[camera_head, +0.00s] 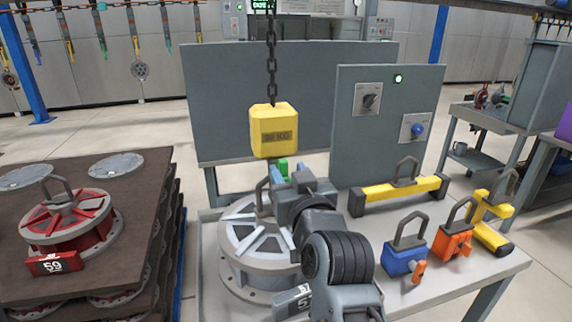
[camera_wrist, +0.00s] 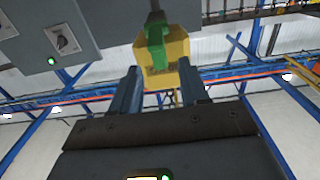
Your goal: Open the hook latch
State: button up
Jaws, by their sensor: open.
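A yellow hoist block (camera_head: 273,130) hangs on a dark chain above the table. A green piece (camera_head: 283,166), which looks like the hook latch, shows just below the block. In the wrist view the yellow block (camera_wrist: 178,52) is straight ahead, with the green latch (camera_wrist: 157,45) in front of it. My gripper (camera_head: 280,177) is just under the block, close to the latch. In the wrist view my gripper (camera_wrist: 158,72) has its two blue fingers apart, with the latch ahead between them. I cannot tell whether they touch it. The rest of the hook is mostly hidden.
A round grey flanged part (camera_head: 240,262) stands on the table (camera_head: 470,268) below my arm. Yellow, blue and orange lifting tools (camera_head: 402,262) stand to the right. A grey control panel (camera_head: 390,130) rises behind. A red part (camera_head: 72,225) sits on a stack at left.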

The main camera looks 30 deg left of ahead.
aim_at(285, 166)
jog(key=shift+x, duration=1.55)
jog(key=shift+c, duration=0.3)
grip_shut()
